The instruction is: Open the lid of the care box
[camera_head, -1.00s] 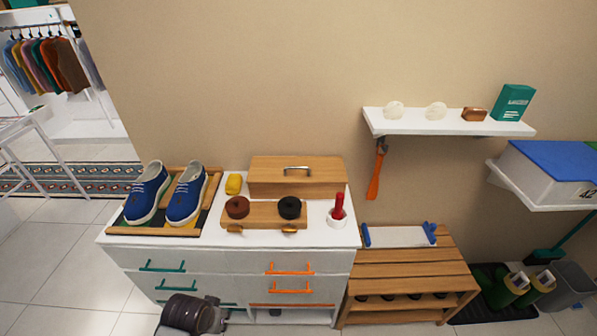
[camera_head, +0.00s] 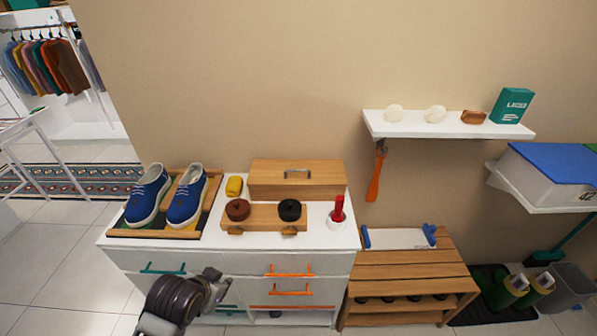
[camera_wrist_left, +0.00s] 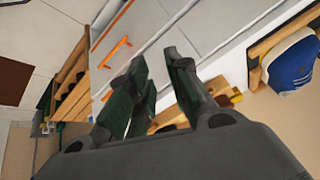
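In the head view my left arm (camera_head: 180,298) is low, in front of the cabinet drawers, below and left of the box. My right gripper is not seen.
Blue shoes (camera_head: 186,202) stand in a wooden tray at the cabinet's left. A red-handled brush in a white cup (camera_head: 337,212) stands right. A wall shelf (camera_head: 445,128) and slatted bench (camera_head: 408,266) are farther right.

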